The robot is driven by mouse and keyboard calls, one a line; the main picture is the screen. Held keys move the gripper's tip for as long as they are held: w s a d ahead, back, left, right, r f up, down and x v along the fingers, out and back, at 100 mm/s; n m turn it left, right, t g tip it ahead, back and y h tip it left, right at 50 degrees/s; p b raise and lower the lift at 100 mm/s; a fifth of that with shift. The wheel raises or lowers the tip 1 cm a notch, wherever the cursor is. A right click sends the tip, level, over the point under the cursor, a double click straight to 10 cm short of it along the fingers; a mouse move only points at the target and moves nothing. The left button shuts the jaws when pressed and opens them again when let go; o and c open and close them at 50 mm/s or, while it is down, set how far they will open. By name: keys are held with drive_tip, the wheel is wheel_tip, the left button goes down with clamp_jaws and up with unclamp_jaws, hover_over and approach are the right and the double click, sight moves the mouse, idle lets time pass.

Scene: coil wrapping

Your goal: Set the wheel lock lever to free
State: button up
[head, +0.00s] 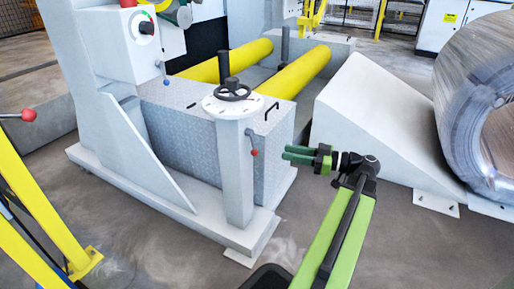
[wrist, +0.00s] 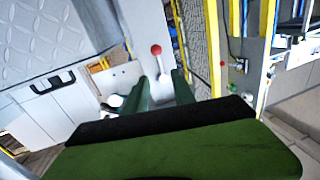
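The wheel lock lever (head: 250,140) is a short grey bar with a red knob on the side of the white handwheel post (head: 237,175). In the head view it hangs down with the knob at its lower end. My gripper (head: 286,154) is to the right of the knob, its green fingers pointing left towards it with a visible gap. In the wrist view the lever's red knob (wrist: 156,50) and pale bar lie ahead, between the lines of my two parted fingers (wrist: 160,80). The fingers look open and empty. Any position markings for the lever are too small to read.
A black handwheel (head: 232,92) sits on the white round dial atop the post. A checker-plate box (head: 185,125) stands behind it. A grey wedge (head: 375,130) and a large coil (head: 470,100) are at right. Another red-knobbed lever (head: 28,115) and yellow rails are at left.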

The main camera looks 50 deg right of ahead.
sight(252, 143)
drive_tip(key=x, duration=1.1)
drive_tip(key=shift+w, duration=0.25)
drive_tip(key=shift+c, duration=0.4)
clamp_jaws()
drive_tip(key=shift+a, duration=0.1)
